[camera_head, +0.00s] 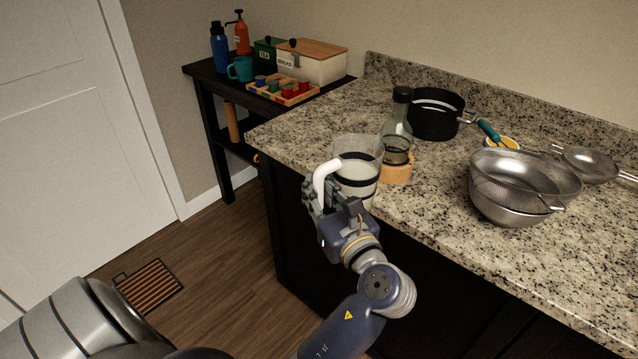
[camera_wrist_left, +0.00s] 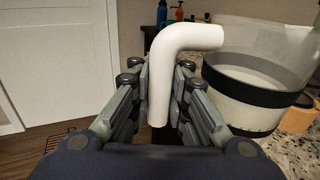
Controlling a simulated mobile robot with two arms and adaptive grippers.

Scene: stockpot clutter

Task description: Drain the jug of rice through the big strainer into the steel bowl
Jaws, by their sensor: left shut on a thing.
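The jug (camera_head: 358,163) is clear with a dark band and a white handle, and pale contents show low inside it. My left gripper (camera_head: 322,190) is shut on the jug's white handle, at the front edge of the counter. In the left wrist view the handle (camera_wrist_left: 160,85) stands between the fingers, with the jug body (camera_wrist_left: 250,85) to the right. The jug looks upright. The big strainer (camera_head: 520,172) sits in the steel bowl (camera_head: 508,213) on the counter at the right. My right gripper is not in view.
A glass bottle with a black cap (camera_head: 401,98) and a small dark-rimmed glass on a wooden block (camera_head: 396,172) stand close right of the jug. Behind are a black pot (camera_head: 436,117) and a teal-handled utensil (camera_head: 488,130). A smaller strainer (camera_head: 590,164) lies right.

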